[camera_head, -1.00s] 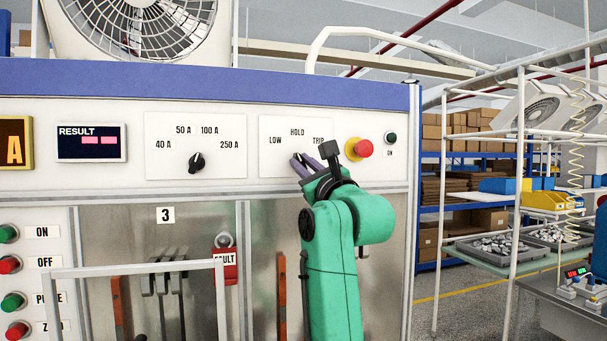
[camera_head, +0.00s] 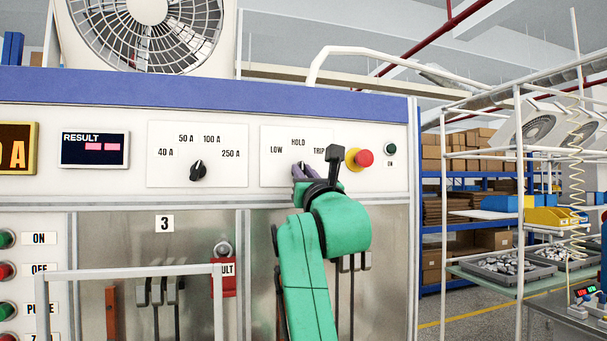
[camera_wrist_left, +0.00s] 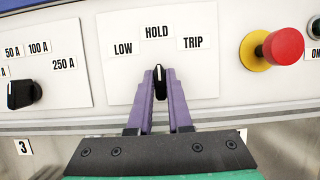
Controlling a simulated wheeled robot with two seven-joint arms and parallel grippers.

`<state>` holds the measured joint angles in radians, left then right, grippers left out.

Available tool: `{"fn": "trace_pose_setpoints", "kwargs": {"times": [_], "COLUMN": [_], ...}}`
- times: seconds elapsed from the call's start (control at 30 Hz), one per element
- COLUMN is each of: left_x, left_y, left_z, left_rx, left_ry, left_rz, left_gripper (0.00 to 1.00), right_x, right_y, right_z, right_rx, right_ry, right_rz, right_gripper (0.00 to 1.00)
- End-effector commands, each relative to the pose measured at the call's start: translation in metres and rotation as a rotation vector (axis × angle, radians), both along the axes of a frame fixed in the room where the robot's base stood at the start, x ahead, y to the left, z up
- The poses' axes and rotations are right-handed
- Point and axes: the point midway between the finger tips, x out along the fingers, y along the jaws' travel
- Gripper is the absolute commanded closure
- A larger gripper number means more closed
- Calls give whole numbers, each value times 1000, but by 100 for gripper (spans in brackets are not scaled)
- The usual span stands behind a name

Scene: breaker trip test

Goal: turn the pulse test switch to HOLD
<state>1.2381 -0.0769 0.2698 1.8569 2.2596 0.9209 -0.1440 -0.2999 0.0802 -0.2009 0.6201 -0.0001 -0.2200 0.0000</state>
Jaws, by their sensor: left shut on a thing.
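The pulse test switch (camera_wrist_left: 159,76) is a black knob with a white pointer line, on a white plate (camera_wrist_left: 113,84) marked LOW, HOLD and TRIP. In the left wrist view its pointer is upright, toward the HOLD label (camera_wrist_left: 157,32). My left gripper (camera_wrist_left: 159,82) has its two purple fingers shut on the knob from both sides. In the head view the left gripper (camera_head: 304,171) is at the plate's lower middle, and my green arm hides part of the panel below. My right gripper is not in view.
A red mushroom button (camera_head: 364,158) on a yellow base sits right of the switch plate. A rotary selector (camera_head: 198,171) marked 40 A to 250 A is at left. A red tag marked FAULT (camera_head: 223,280) and a pale frame (camera_head: 130,272) stand below.

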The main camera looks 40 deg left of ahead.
Motion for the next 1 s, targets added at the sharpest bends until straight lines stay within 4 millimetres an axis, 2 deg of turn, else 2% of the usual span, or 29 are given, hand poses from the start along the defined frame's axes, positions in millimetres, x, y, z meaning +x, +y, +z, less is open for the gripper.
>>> {"fn": "trace_pose_setpoints", "kwargs": {"times": [0.17, 0.2, 0.23, 0.27, 0.53, 0.67, 0.77, 1.0], "left_x": [-2, -2, -2, -1, -1, -5, -15, -53], "left_y": [0, 0, 0, 0, 0, -7, -22, -77], "left_z": [4, 4, 3, 3, 1, -6, -18, -47], "left_rx": [5, 5, 6, 5, 1, 2, 2, 2], "left_ry": [-8, -8, -7, -7, -4, -5, -6, -6], "left_rz": [1, 1, 1, 1, 0, -1, -2, -5], "left_gripper": [100, 71, 60, 52, 52, 52, 52, 52], "right_x": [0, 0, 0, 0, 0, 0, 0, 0], "right_y": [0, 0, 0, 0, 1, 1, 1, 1], "right_z": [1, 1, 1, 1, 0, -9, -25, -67], "right_rx": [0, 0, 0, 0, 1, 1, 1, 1], "right_ry": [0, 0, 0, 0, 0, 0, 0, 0], "right_rz": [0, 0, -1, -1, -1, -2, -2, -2], "right_gripper": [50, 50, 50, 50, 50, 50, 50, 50]}}
